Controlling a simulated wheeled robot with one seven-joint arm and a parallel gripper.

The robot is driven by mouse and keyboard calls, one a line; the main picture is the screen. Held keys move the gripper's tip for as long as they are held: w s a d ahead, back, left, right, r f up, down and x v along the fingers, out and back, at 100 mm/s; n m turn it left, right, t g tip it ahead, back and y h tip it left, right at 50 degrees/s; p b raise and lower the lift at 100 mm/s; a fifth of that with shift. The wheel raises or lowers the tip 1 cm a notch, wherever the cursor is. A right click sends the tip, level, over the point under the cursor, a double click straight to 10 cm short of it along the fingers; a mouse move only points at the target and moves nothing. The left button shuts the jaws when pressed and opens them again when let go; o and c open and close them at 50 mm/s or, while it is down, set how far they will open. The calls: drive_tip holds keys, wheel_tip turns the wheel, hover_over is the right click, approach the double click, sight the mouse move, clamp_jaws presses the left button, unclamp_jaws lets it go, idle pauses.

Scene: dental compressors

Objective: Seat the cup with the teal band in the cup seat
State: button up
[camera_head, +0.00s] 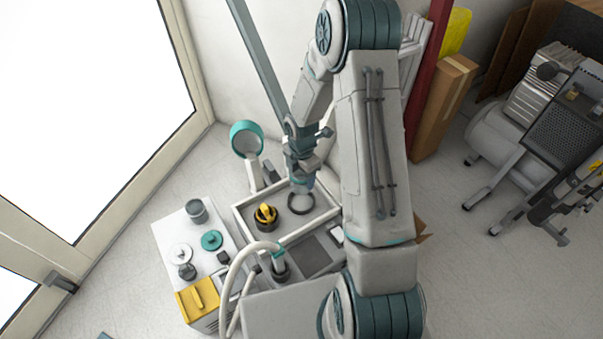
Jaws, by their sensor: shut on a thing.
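My gripper (301,171) points down over the white-rimmed tray (240,222), near its back right part. It is shut on a small pale cup (302,185), of which only a little shows below the fingers. I cannot clearly make out a teal band on it at this size. A dark ring (291,206), which looks like the cup seat, lies on the tray just below the cup. The cup's lower end overlaps the ring in this view. I cannot tell whether it touches the ring or hangs above it.
A yellow-and-black piece (265,215) stands in the tray, left of the ring. A hose with a teal collar (279,255) stands in front. A white cabinet top (175,228) at left holds a grey cup (197,211) and several discs. A teal-rimmed lamp (247,139) stands behind.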

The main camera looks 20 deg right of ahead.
drive_tip(key=shift+f, duration=0.15)
drive_tip(key=shift+f+b, duration=2)
drive_tip(key=shift+f, duration=0.9)
drive_tip(key=shift+f+b, duration=1.45)
drive_tip(key=shift+f, duration=0.65)
drive_tip(key=o, duration=1.1)
drive_tip(key=shift+c, duration=0.2)
